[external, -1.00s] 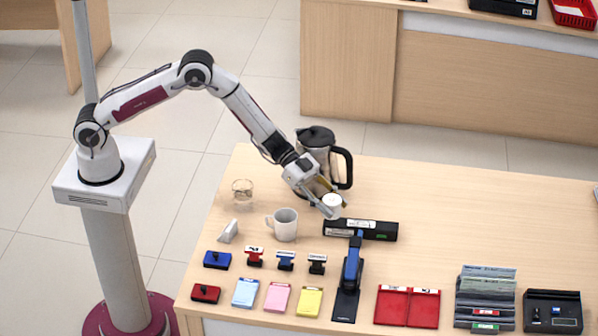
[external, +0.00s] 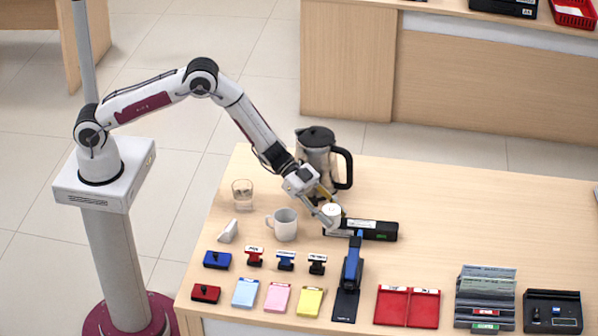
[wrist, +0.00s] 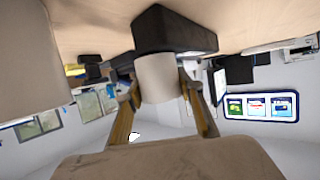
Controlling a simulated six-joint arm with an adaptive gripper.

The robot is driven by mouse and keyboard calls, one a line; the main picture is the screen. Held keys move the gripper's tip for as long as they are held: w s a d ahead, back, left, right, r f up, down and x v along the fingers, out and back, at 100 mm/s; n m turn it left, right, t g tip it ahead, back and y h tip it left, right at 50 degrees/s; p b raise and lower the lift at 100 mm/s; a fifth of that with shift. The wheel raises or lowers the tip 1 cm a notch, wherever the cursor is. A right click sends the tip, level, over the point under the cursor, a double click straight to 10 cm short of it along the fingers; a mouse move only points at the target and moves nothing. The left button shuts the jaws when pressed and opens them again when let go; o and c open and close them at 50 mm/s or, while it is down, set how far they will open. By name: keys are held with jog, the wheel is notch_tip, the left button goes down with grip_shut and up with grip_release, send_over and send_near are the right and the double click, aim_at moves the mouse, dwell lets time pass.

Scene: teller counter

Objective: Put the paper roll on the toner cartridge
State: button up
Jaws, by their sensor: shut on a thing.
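The white paper roll (external: 331,213) is held between the fingers of my gripper (external: 328,217), which is shut on it. In the wrist view the roll (wrist: 160,78) sits between the two yellowish fingers (wrist: 160,98). The black toner cartridge (external: 378,231) lies flat on the counter, with a white label on top. The roll is at the cartridge's left end, and in the wrist view it appears right against the dark cartridge (wrist: 174,30). I cannot tell whether they touch.
A steel kettle (external: 318,157) stands close behind my gripper. A white mug (external: 285,224) and a glass (external: 242,193) are to the left. A blue-handled stapler (external: 351,272) lies in front of the cartridge. The counter (external: 470,215) is clear to the right.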

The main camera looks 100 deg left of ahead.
jog(key=shift+f, duration=0.1)
jog(key=o, duration=1.1)
jog(key=shift+r, duration=0.2)
jog(key=shift+v, duration=6)
